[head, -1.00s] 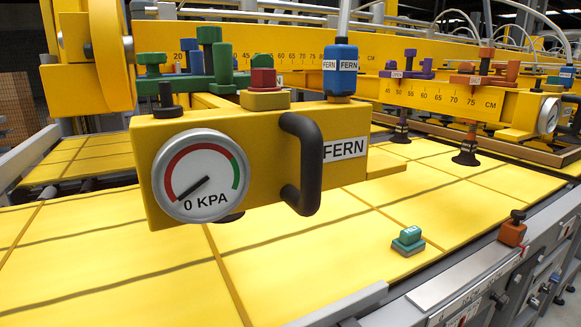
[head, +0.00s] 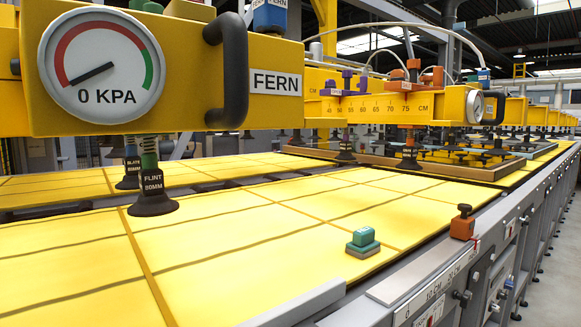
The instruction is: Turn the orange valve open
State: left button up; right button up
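Two orange fittings could be the valve, and I cannot tell which it is. One is an orange block with a dark knob (head: 462,224) on the machine's right edge rail. The other is an orange fitting (head: 411,76) on the far yellow beam, with a suction cup below it. Neither one's open or closed position can be read. Neither of my grippers shows in the head view, and nothing is seen touching either orange fitting.
A yellow lifter box with a 0 KPA gauge (head: 101,69), black handle (head: 233,68) and FERN label fills the upper left. Suction cups (head: 152,193) hang below it. A green block (head: 362,243) sits on the yellow panels (head: 250,215). Purple fittings (head: 346,85) are on the far beam.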

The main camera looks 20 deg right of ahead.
aim_at(398, 74)
jog(key=z, duration=1.4)
